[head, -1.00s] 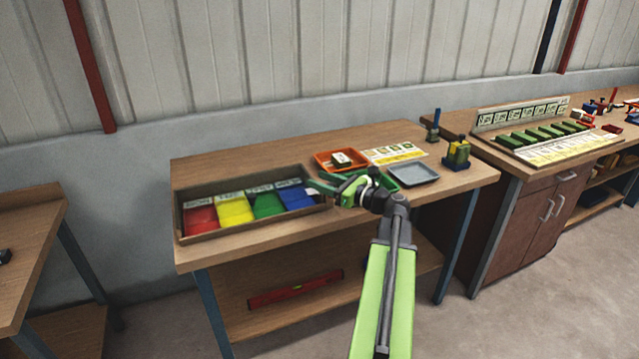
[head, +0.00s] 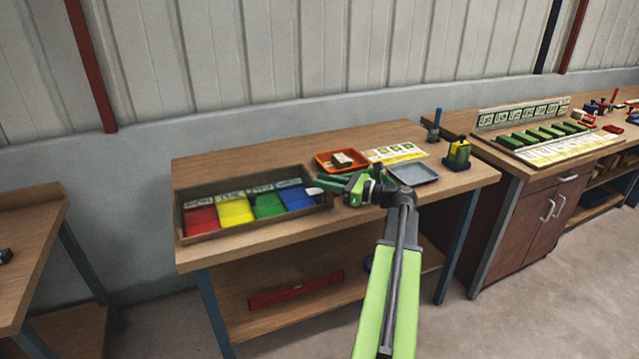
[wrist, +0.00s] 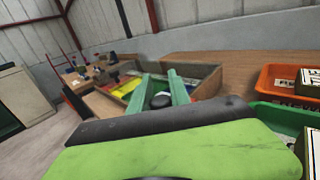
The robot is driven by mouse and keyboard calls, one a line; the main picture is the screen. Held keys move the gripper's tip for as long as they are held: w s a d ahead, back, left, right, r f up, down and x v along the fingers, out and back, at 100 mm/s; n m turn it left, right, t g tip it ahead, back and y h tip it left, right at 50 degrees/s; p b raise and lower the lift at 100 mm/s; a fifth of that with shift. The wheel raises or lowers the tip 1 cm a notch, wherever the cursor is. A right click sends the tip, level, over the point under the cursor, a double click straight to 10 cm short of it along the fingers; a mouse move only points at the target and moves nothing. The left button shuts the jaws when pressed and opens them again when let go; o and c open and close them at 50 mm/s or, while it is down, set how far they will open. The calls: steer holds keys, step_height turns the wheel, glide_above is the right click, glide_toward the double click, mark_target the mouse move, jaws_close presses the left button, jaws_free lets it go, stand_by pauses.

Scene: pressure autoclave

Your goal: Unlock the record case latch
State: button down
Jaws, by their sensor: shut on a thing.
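A low wooden case (head: 250,229) with red, yellow, green and blue sections stands open-topped on the bench. It also shows ahead in the wrist view (wrist: 205,85). No part is clearly recognisable as a latch. My gripper (head: 322,183) is at the case's right end. In the wrist view my gripper's two green fingers (wrist: 160,78) point towards the case, with a small dark rounded piece (wrist: 161,100) between them. The gripper is shut on that piece; I cannot tell whether it belongs to the case. A small white piece (head: 314,191) shows by the fingertips in the head view.
An orange tray (head: 327,168) holding a small block stands behind my gripper. A grey tray (head: 414,174) is to the right. A green tray (wrist: 268,115) is close at the right in the wrist view. The bench's back left is clear.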

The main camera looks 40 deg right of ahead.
steer(key=shift+d+y, duration=0.1)
steer(key=shift+y, duration=0.2)
steer(key=c, duration=1.2)
jaws_free()
steer(key=shift+s, duration=0.1)
steer(key=v, duration=1.7)
